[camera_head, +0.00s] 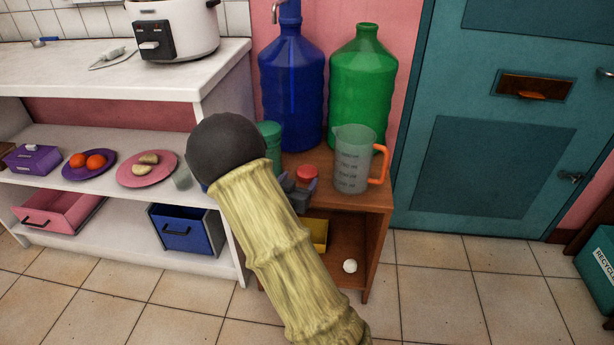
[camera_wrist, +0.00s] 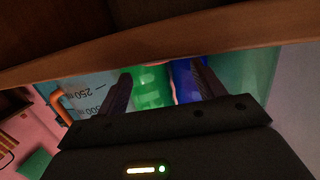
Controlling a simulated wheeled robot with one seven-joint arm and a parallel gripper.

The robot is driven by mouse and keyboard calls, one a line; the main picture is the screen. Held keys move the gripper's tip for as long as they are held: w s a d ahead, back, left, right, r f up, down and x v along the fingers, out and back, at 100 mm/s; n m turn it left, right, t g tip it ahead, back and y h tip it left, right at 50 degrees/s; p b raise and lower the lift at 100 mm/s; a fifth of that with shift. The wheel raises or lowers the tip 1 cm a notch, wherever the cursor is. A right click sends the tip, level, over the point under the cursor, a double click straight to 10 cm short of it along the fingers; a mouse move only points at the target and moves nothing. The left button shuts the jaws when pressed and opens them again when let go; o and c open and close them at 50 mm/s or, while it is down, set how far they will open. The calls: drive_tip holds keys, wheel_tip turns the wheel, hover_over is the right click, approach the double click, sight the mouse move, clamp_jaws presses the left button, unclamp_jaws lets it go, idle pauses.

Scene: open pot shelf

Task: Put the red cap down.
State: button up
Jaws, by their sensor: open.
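The red cap (camera_head: 307,172) shows in the head view at the wooden stand, left of the clear measuring jug (camera_head: 352,160). It is just beyond my gripper (camera_head: 298,189), whose dark fingers partly cover its lower side. I cannot tell whether they touch it. In the wrist view my gripper (camera_wrist: 162,72) has its two fingers spread apart, so it is open. No cap can be made out clearly between them there. My arm hides part of the stand in the head view.
A blue bottle (camera_head: 292,85) and a green bottle (camera_head: 362,88) stand behind. A teal ribbed container (camera_head: 270,138) is left of the cap. The wooden stand (camera_head: 374,200) has a yellow box (camera_head: 318,234) and a white ball (camera_head: 350,266) below. A white shelf (camera_head: 222,112) is at left.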

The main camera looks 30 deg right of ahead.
sight(304, 178)
drive_tip(key=b+x, duration=0.1)
drive_tip(key=x, duration=0.1)
drive_tip(key=b+x, duration=0.2)
drive_tip(key=shift+d+f, duration=0.3)
drive_tip(key=shift+f, duration=0.1)
drive_tip(key=shift+w+d+r, duration=0.1)
drive_tip(key=shift+w+d, duration=0.1)
drive_tip(key=shift+w, duration=0.1)
drive_tip(key=c, duration=0.8)
wheel_tip(304, 178, up, 18)
drive_tip(key=p, duration=0.8)
